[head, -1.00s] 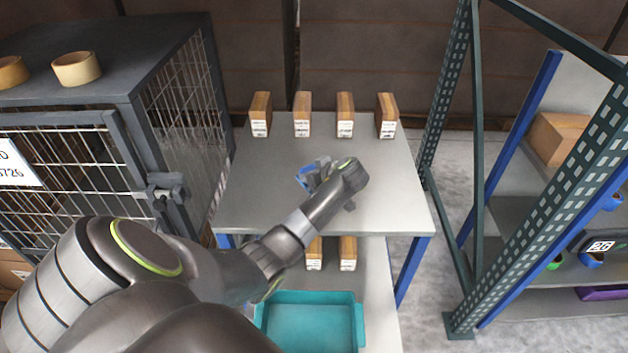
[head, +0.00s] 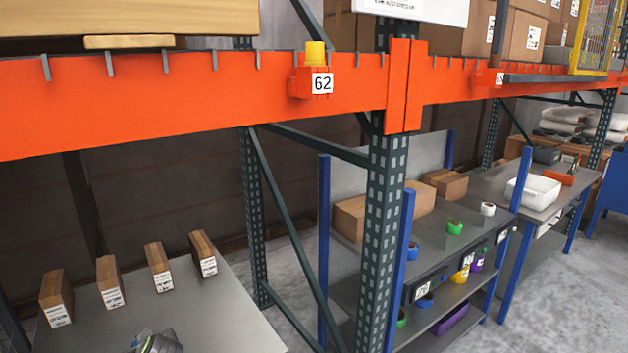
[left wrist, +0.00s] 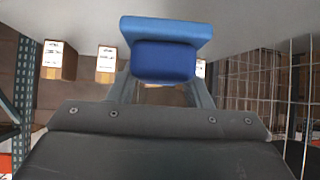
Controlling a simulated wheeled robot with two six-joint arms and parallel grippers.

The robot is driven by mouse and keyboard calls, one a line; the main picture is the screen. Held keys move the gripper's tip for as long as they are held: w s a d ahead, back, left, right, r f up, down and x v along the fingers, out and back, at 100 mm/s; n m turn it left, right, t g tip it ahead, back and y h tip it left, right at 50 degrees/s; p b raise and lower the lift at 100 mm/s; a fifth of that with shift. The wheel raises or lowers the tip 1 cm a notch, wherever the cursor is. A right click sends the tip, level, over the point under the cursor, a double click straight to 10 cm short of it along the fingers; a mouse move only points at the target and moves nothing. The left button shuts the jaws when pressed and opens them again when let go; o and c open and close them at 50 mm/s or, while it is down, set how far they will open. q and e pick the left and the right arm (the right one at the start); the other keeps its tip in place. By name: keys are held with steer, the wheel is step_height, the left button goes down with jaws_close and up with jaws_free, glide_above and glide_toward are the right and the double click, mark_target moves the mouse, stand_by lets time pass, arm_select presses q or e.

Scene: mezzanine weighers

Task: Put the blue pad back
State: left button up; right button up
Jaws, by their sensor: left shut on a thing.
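The blue pad (left wrist: 165,50) shows in the left wrist view, with a wide lighter-blue part and a darker rounded block below it. My left gripper (left wrist: 163,75) is shut on it, one grey finger on each side. In the head view only a small part of my left arm's end (head: 155,343) shows at the bottom edge, over the grey table (head: 215,315); the pad cannot be made out there. My right gripper is in neither view.
Several upright brown boxes (head: 203,254) stand in a row along the table's back. A perforated rack post (head: 385,220) rises to the right, under an orange beam (head: 200,95). Beyond it, a blue-legged shelf (head: 460,245) holds tape rolls and cartons. Wire mesh (left wrist: 268,85) shows in the left wrist view.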

arm_select(q)
steer(key=s+d+r+m+h, duration=0.7)
steer(key=s+d+m+h, duration=0.1)
steer(key=s+d+m, duration=0.1)
steer(key=s+d+r+m+h, duration=0.7)
steer(key=d+m, duration=0.4)
steer(key=d, duration=0.2)
steer(key=shift+s+d+m+g+h, duration=0.25)
steer(key=shift+s+m+g+h, duration=0.15)
steer(key=shift+s+h, duration=0.6)
steer(key=shift+f, duration=0.2)
